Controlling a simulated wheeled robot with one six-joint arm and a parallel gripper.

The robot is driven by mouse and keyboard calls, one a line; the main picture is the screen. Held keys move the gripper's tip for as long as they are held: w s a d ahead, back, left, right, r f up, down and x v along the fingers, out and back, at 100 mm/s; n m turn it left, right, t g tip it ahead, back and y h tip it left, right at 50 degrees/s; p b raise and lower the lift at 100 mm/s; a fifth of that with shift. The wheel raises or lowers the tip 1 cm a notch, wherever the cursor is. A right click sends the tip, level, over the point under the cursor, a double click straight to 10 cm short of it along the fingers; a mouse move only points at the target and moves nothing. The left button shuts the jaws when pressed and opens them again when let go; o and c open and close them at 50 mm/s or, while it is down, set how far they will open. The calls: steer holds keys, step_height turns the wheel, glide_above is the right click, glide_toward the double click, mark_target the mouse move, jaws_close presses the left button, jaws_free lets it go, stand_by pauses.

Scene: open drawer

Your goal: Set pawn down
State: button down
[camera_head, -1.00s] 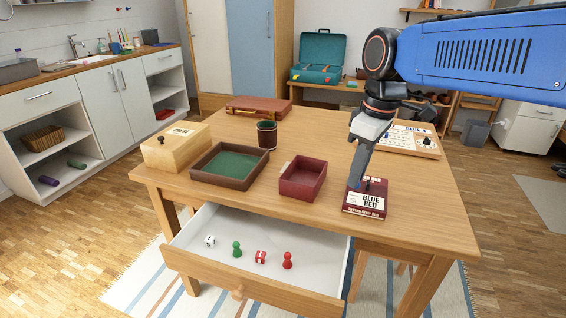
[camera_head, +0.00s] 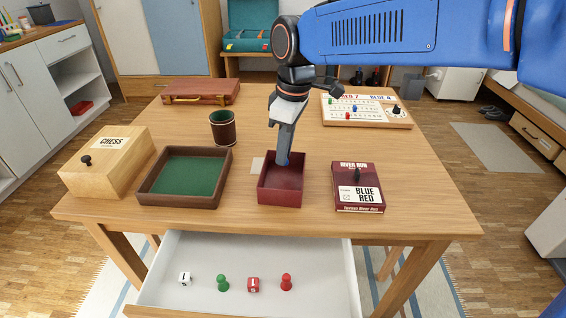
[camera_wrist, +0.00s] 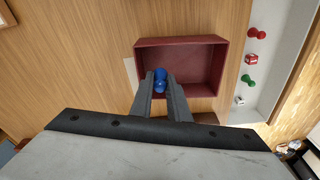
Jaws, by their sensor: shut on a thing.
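My gripper (camera_head: 285,157) points down, shut on a blue pawn (camera_wrist: 160,80). The pawn shows between the fingertips in the wrist view; in the head view it is mostly hidden by the fingers. The gripper is over the back part of an open dark red tray (camera_head: 280,197), which also shows in the wrist view (camera_wrist: 182,42). In the wrist view the pawn overlaps the tray's left part near its lower wall. I cannot tell its exact height.
A white die (camera_head: 184,279) and a red die (camera_head: 253,285) are also in the drawer. A green-lined tray (camera_head: 185,175) and a chess box (camera_head: 106,165) are left, a dark cup (camera_head: 222,130) behind. A game box (camera_head: 358,190) with a dark pawn-like piece stands right.

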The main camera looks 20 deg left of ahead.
steer(key=shift+d+f, duration=0.1)
steer(key=shift+f, duration=1.85)
steer(key=c, duration=2)
jaws_free()
steer(key=r, duration=0.4)
steer(key=d+r, duration=0.1)
steer(key=r, duration=0.7)
steer(key=shift+d, duration=0.2)
